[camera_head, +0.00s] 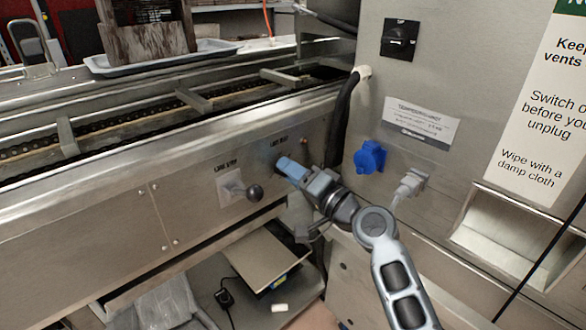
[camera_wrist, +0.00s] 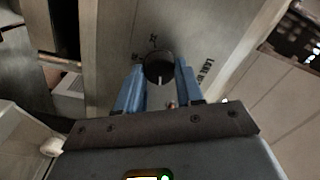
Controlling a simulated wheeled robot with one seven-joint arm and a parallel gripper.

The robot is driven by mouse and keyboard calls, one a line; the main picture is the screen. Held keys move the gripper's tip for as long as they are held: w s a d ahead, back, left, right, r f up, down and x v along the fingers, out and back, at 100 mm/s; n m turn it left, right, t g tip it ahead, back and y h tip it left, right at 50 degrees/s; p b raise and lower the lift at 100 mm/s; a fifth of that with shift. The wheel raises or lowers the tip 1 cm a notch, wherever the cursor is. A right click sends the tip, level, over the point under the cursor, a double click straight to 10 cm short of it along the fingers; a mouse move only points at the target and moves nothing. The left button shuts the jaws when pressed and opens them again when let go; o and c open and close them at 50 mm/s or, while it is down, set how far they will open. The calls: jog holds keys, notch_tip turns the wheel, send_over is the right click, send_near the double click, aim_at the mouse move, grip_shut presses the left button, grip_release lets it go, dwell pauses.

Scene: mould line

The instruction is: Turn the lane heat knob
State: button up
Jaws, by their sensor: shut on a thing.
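The lane heat knob (camera_wrist: 158,68) is a round dark knob with a pale pointer line, on a metal panel with small marks and a printed label beside it. In the wrist view my gripper (camera_wrist: 158,82) has its two blue fingers on either side of the knob, shut on it. The pointer line faces toward my gripper's palm. In the head view my gripper (camera_head: 284,164) reaches the front panel of the conveyor under a small label, and its fingers hide the knob there.
A lane stop lever with a black ball (camera_head: 254,193) sits left of my gripper. A black switch (camera_head: 400,40) is higher up. A scale (camera_head: 262,257) stands below.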

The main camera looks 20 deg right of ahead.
jog(key=shift+f+m+h+p, duration=0.1)
jog(key=shift+m+h+p, duration=0.25)
jog(key=shift+m+p, duration=4)
jog(key=shift+m+h+p, duration=0.35)
jog(key=shift+m+p, duration=1.7)
jog(key=shift+m, duration=4.5)
jog(key=o, duration=1)
jog(key=shift+a, duration=0.1)
jog(key=shift+o, duration=0.2)
jog(key=shift+s, duration=0.1)
jog(key=v, duration=0.7)
jog(key=shift+s, duration=0.3)
